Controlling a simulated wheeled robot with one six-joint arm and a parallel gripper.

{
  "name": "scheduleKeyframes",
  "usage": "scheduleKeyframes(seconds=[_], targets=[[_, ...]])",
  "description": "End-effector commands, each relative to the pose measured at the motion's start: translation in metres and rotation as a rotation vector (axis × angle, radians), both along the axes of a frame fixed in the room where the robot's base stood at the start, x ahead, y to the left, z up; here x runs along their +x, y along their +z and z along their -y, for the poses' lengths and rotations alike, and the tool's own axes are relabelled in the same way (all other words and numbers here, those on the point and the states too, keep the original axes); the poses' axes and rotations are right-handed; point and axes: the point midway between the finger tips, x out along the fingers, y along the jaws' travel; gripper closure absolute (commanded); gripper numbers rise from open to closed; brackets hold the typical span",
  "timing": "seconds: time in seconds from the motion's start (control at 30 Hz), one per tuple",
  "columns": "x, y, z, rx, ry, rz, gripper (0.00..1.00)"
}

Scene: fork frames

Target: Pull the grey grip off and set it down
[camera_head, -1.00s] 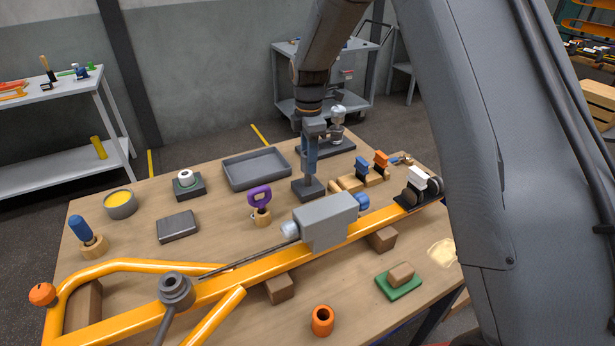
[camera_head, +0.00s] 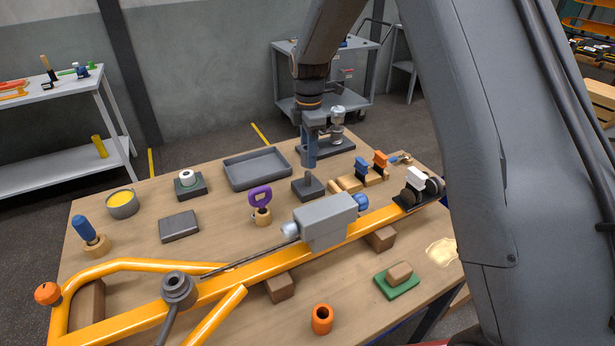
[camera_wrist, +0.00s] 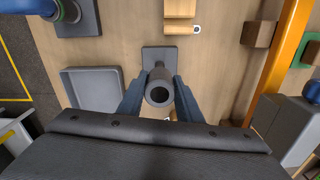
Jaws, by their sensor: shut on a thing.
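My gripper (camera_head: 310,165) is shut on the grey grip (camera_wrist: 160,88), a short tube with a dark hole in its end. In the wrist view the grip sits between the two blue fingers; in the head view the fingers mostly hide it. Just below the fingers stands a dark grey square base (camera_head: 308,189) with a short upright peg. The peg's top shows right under the fingertips. The base also shows behind the grip in the wrist view (camera_wrist: 150,54). I cannot tell whether the grip's lower end is fully clear of the peg.
An empty grey tray (camera_head: 257,167) lies left of the base. Wooden blocks with blue and orange clips (camera_head: 362,175) stand to its right. A yellow frame with a grey box (camera_head: 325,220) runs along the front. A purple-handled tool (camera_head: 261,198) stands front left.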

Motion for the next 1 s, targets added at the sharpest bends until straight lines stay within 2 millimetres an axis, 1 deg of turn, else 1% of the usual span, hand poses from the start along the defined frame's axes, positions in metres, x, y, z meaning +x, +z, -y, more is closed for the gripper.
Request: scheduleKeyframes(seconds=[0.1,0.53,0.87,0.97,1.0], targets=[[0.0,0.008,0.0,0.0,0.0,0.0,1.0],[0.0,0.03,0.0,0.0,0.0,0.0,1.0],[0.001,0.03,0.001,0.0,-0.003,0.0,1.0],[0.01,0.026,0.008,0.0,-0.024,0.0,1.0],[0.016,0.023,0.013,0.0,-0.04,0.001,1.0]])
